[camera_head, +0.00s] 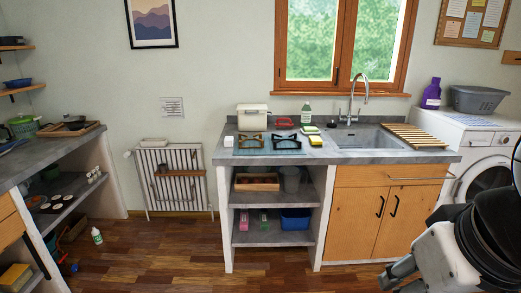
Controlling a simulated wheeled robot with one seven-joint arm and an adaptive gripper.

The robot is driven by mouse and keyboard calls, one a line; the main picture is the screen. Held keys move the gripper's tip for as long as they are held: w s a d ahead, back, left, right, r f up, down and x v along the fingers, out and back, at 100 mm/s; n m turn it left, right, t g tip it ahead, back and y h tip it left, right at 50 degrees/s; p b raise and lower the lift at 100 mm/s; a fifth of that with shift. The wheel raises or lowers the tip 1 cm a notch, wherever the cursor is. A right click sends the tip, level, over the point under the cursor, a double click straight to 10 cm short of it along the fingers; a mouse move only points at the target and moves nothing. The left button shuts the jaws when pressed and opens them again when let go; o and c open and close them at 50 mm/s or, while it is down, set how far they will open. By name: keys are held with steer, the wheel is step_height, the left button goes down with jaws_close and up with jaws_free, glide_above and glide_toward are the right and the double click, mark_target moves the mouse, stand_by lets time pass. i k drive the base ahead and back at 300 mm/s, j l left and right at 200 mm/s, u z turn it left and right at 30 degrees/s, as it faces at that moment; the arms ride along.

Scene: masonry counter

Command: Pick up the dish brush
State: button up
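I cannot make out the dish brush for certain at this size. Small washing-up items stand on the grey counter (355,156) around the sink (368,138): a green-and-white bottle (306,115), a yellow sponge (316,141), a greenish flat item (309,130) and a small dark item (331,125). A red object (283,122) lies left of the bottle. My gripper (391,279) is at the lower right, in front of the wooden cabinet, apart from the counter. It is partly cut off by the frame, and its finger opening is unclear.
A slatted wooden rack (416,135) lies right of the sink. A washing machine (478,152) bears a purple bottle (432,93) and grey basket (479,99). The wooden floor (175,255) is mostly clear.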

mark_target(278, 125)
steer(key=i, duration=3.4)
